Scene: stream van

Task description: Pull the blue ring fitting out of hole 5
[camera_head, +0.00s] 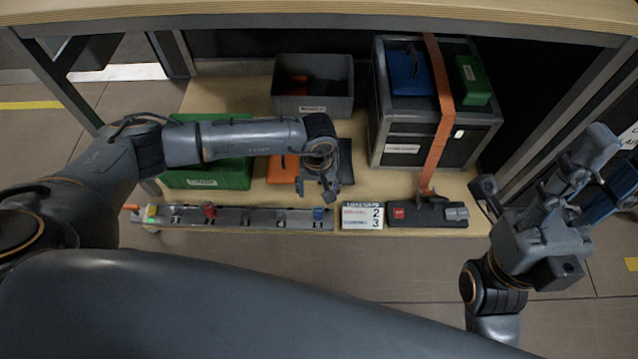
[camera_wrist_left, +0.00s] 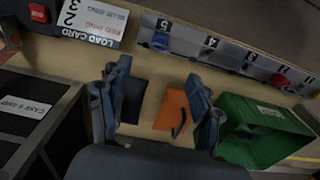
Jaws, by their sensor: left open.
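The blue ring fitting (camera_head: 319,213) sits at the right end of the grey rail (camera_head: 262,223) along the shelf's front edge. In the left wrist view the blue fitting (camera_wrist_left: 160,41) is at the hole marked 5, near the top. My left gripper (camera_head: 317,190) is open and empty, above the shelf just behind the blue fitting and apart from it. Its two spread fingers (camera_wrist_left: 158,92) show in the left wrist view, with the fitting beyond them. My right gripper (camera_head: 582,172) is raised at the far right, away from the rail; its finger opening is unclear.
A red fitting (camera_head: 209,211) stands farther left on the rail. A load card (camera_head: 362,216) and a dark strap block (camera_head: 428,214) lie right of it. A green bin (camera_head: 205,174), grey bin (camera_head: 313,105), orange item (camera_head: 282,168) and strapped case (camera_head: 440,140) stand behind. A tabletop overhangs the shelf.

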